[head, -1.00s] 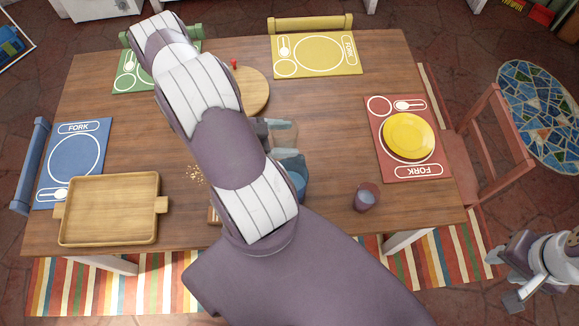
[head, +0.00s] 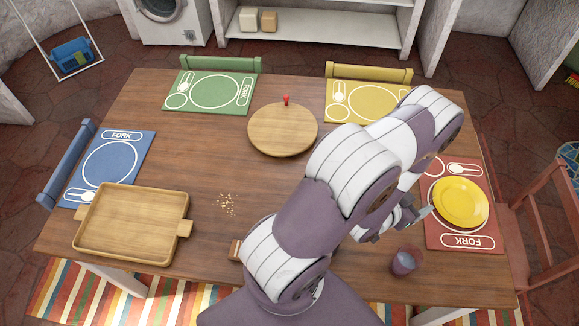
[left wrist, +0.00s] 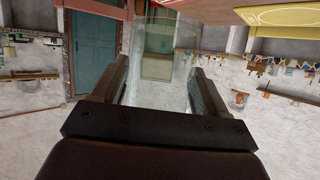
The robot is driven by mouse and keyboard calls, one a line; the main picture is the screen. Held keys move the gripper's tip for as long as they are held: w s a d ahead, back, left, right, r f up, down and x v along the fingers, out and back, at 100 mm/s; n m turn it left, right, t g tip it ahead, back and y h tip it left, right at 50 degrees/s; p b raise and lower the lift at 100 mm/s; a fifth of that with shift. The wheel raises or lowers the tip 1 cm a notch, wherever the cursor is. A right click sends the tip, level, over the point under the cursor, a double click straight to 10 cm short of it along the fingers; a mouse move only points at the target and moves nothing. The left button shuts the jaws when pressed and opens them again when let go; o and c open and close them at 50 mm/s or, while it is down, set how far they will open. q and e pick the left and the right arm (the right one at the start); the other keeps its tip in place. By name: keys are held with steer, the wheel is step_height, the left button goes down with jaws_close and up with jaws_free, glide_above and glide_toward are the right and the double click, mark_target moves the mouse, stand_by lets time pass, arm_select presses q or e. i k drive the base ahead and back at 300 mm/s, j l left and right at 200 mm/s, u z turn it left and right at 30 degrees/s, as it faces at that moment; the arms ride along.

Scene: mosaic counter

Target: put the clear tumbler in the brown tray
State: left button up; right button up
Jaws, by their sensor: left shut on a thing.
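The brown tray (head: 183,228), pale wood with two side handles, lies at the front left of the table and is empty. My left gripper (head: 412,212) is over the right part of the table, beside the red placemat. In the left wrist view its two fingers (left wrist: 160,95) are shut on the clear tumbler (left wrist: 158,60), a see-through shape between them. In the head view I cannot make out the tumbler clearly at the gripper. My right gripper is not in view.
A purple cup (head: 404,263) stands close to my left gripper. A yellow plate (head: 461,203) lies on the red placemat (head: 437,230). A round wooden board (head: 283,130) with a red knob is at mid-table. Crumbs (head: 227,204) and a small brown block (head: 235,250) are right of the tray.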

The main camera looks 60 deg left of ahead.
mark_target(105, 219)
steer(key=k+j+u, duration=0.35)
steer(key=j, duration=0.3)
steer(key=k+j+u, duration=0.4)
steer(key=j, duration=0.4)
steer(key=k+u, duration=0.1)
steer(key=u, duration=1.45)
